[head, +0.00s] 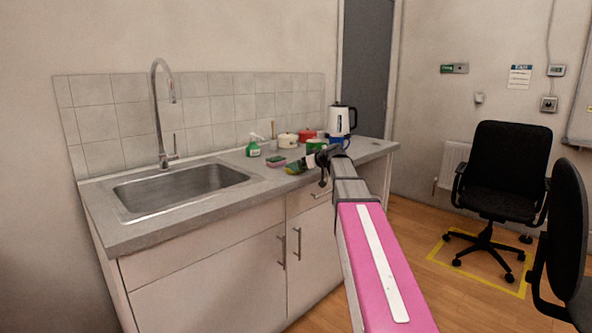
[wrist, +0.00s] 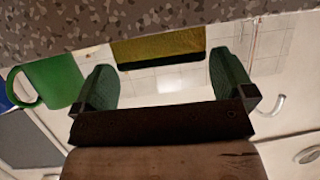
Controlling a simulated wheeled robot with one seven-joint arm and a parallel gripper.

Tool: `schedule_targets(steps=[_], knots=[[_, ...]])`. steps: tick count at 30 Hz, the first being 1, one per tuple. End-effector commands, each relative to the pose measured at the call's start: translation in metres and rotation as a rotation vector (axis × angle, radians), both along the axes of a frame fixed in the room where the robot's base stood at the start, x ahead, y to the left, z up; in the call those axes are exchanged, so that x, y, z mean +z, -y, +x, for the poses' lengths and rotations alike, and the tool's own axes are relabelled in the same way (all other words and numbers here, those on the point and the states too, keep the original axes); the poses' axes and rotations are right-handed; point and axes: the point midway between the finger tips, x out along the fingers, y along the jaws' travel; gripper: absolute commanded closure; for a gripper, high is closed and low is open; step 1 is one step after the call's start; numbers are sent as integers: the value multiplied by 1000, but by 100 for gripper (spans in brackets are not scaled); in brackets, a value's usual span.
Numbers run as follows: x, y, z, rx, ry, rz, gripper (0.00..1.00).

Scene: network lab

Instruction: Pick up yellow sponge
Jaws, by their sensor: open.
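The yellow sponge (wrist: 158,50) shows in the wrist view as a yellow block with a dark layer along one edge, resting against the speckled countertop. It lies ahead of my gripper (wrist: 161,76), between the lines of the two green-padded fingers. The fingers are spread wide and nothing is held; a gap shows between each finger and the sponge. In the head view, the yellow sponge (head: 291,169) is a small patch near the counter's front edge, partly hidden by my gripper (head: 303,164).
A pink-and-green sponge (head: 275,161) lies just left. A green spray bottle (head: 253,148), cream pot (head: 288,140), red pot (head: 306,135), green mug (head: 316,146), blue mug (head: 337,141) and kettle (head: 341,121) stand nearby. The sink (head: 180,187) is at left.

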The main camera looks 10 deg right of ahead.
Motion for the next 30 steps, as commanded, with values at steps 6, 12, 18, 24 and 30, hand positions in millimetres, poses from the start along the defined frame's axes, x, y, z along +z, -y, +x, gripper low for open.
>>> schedule_targets(steps=[6,12,18,24,30], knots=[[-10,-21,24,1,-2,1,0],[-12,-25,26,0,-1,1,0],[-12,-25,26,0,0,0,32],[-12,-25,26,0,0,0,32],[-11,-25,26,0,0,0,32]])
